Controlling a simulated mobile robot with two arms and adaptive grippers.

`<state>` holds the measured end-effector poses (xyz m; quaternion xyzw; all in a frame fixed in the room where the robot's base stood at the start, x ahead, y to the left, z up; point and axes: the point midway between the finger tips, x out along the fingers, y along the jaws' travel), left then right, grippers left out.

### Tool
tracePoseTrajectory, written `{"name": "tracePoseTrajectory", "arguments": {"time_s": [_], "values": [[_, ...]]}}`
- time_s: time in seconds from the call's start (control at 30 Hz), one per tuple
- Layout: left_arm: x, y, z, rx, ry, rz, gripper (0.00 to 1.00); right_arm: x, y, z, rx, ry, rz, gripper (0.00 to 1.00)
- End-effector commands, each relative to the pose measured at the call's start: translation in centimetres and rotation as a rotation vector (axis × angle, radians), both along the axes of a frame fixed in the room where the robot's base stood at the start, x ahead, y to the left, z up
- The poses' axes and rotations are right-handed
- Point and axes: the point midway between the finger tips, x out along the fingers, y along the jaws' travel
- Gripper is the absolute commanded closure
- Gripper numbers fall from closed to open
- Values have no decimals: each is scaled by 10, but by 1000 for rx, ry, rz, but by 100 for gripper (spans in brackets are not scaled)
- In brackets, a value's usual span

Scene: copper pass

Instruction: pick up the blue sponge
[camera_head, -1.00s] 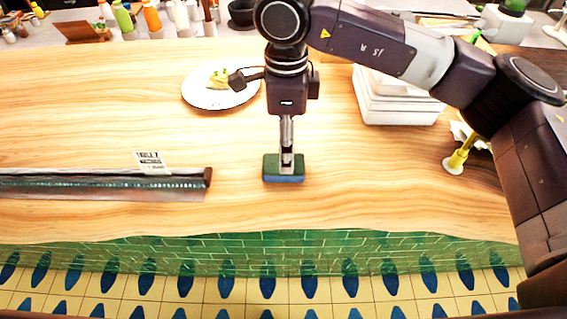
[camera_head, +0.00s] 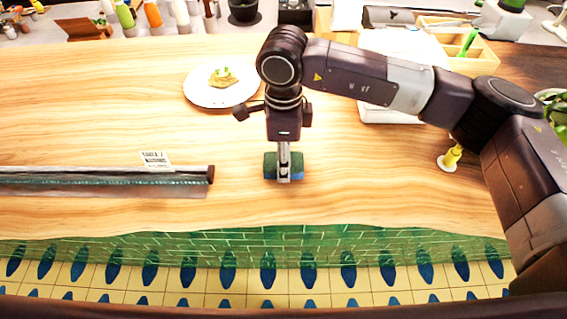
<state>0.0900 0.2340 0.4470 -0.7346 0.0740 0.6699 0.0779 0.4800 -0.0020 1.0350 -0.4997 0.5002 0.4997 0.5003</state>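My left gripper is not in view.
A plate of food (camera_head: 222,84) lies behind the gripper to the left. A long film roll (camera_head: 100,182) with a label card (camera_head: 156,159) lies at left. White stacked containers (camera_head: 385,112) and a yellow-and-white item (camera_head: 450,158) stand right. The counter's front edge is close.

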Motion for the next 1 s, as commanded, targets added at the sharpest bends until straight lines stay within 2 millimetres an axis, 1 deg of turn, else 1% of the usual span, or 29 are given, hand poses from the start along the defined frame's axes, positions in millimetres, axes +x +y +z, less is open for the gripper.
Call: {"name": "tracePoseTrajectory", "arguments": {"time_s": [0.13,0.17,0.37,0.57,0.67,0.77,1.0], "values": [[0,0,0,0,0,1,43,0,0,0,0,0,0,68],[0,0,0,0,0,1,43,0,0,0,0,0,0,70],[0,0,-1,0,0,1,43,0,0,1,0,0,0,70],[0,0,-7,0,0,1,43,1,1,14,1,-3,0,70],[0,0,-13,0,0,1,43,1,1,29,2,-5,2,70],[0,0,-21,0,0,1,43,1,1,52,3,-7,1,70],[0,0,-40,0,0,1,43,1,1,123,2,-7,0,70]]}}
